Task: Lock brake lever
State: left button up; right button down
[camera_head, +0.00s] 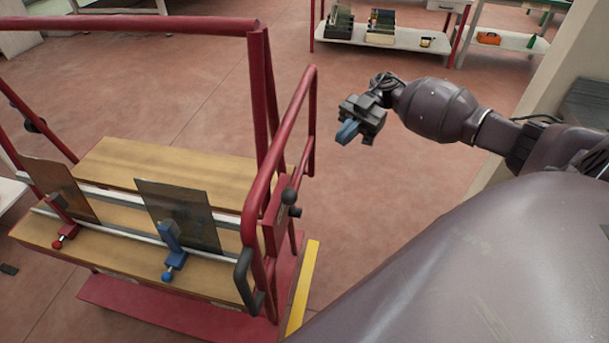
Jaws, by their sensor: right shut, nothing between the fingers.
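A black ball-ended lever (289,197), which looks like the brake lever, sits on the red end post of the cart (208,26). Its knob stands up above a second black knob; I cannot tell whether it is locked. A black loop handle (243,279) is lower on the same end. My right gripper (347,132) is shut and empty, with blue fingertips. In the picture it is above and to the right of the lever, clear of the red end rail (312,110). My left gripper is not in view.
The cart's wooden bed carries two dark panels, the nearer one (182,212) by a blue clamp (171,240), the other (58,186) by a red clamp (62,217). A yellow strip (303,285) edges the base. Shelves (400,39) stand behind. Floor between is clear.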

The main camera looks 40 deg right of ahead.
jog(key=a, duration=0.1)
jog(key=p, duration=0.2)
send_near(292, 203)
jog(key=w+x, duration=0.1)
jog(key=x, duration=0.4)
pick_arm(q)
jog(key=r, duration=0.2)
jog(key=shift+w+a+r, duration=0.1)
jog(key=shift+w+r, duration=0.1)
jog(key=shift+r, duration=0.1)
pick_arm(e)
jog(key=shift+w+a, duration=0.2)
jog(key=shift+a, duration=0.05)
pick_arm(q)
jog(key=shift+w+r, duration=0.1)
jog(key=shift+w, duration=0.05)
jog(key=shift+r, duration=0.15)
